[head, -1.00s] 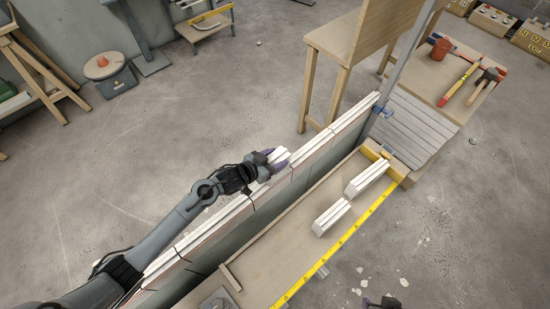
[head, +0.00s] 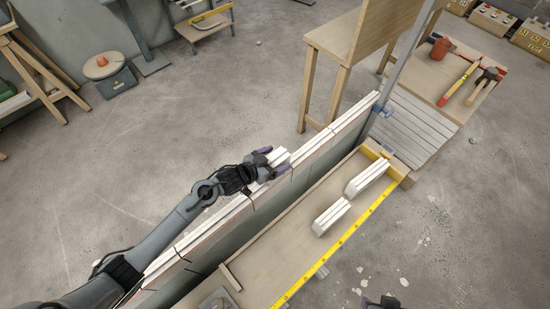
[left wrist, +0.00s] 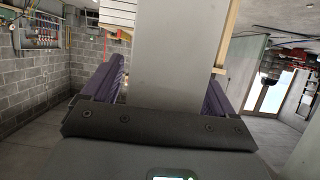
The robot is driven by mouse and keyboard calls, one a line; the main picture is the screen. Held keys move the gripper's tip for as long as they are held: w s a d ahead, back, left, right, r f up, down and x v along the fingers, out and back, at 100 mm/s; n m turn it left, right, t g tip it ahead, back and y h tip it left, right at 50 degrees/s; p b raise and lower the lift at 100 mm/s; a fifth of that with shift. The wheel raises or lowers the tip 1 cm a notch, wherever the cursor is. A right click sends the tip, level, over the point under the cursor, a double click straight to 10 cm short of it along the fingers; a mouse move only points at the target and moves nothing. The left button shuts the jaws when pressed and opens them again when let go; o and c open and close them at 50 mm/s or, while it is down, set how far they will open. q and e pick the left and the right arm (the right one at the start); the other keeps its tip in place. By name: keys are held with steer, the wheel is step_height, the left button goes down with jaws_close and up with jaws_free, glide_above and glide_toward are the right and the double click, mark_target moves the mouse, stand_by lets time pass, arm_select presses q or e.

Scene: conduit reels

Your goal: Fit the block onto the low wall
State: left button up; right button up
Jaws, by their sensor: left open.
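The low wall (head: 335,140) is a long, thin, upright wall with a pale top, running from the lower left to the upper right in the head view. A white block (head: 279,157) sits at the wall's top, between the spread purple fingers of my left gripper (head: 272,161). My left gripper is open around it; its wrist hides part of the block and wall top. In the left wrist view a plain grey face (left wrist: 178,55) stands between the two fingers. My right gripper (head: 384,302) shows only as a dark bit at the bottom edge.
Two more white blocks (head: 331,216) (head: 367,178) lie on the wooden board right of the wall, by a yellow measuring strip (head: 340,243). A wooden stand (head: 355,45) and a bench with a hammer (head: 482,86) and red cup (head: 441,49) are beyond. The floor left of the wall is clear.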

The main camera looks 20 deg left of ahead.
arm_select(q)
steer(key=shift+s+a+r, duration=0.25)
steer(key=shift+s+r, duration=0.1)
steer(key=shift+s, duration=0.05)
steer(key=p+v, duration=0.3)
steer(key=v, duration=0.6)
steer(key=s+d+f+n, duration=0.1)
steer(key=s+d+n, duration=0.2)
steer(key=s+d, duration=0.45)
steer(key=s+a+r+n+g+y, duration=0.1)
steer(key=s+a+r+g+y, duration=0.2)
steer(key=s, duration=0.5)
steer(key=s+a+r+g+y, duration=0.1)
steer(key=s+a+g+y, duration=0.3)
steer(key=s, duration=0.3)
step_height(320, 180, up, 38)
steer(key=s+g+h+p, duration=0.1)
steer(key=p, duration=3.7)
steer(key=shift+a+f+m, duration=0.2)
steer(key=shift+a+m, duration=0.1)
